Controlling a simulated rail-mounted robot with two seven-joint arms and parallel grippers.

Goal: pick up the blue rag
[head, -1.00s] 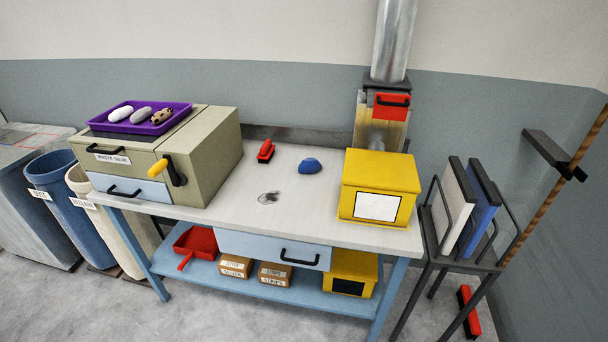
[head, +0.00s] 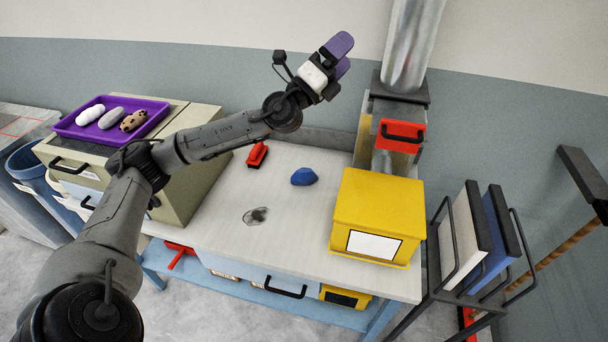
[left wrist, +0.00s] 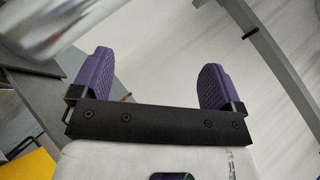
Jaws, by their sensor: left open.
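The blue rag (head: 304,177) lies as a small crumpled heap on the pale worktop (head: 300,222), left of the yellow box. My left gripper (head: 342,56), with purple fingers, is raised high above the back of the bench, above and beyond the rag. In the left wrist view the left gripper (left wrist: 155,85) has its two fingers wide apart with nothing between them. The rag does not show in the left wrist view. My right gripper is in neither view.
A yellow box (head: 376,215) stands right of the rag, a red brush (head: 257,155) left of it. A dark fluff patch (head: 255,216) lies in front. A metal duct (head: 410,45) rises close to the left gripper. A rack (head: 470,270) holds panels at right.

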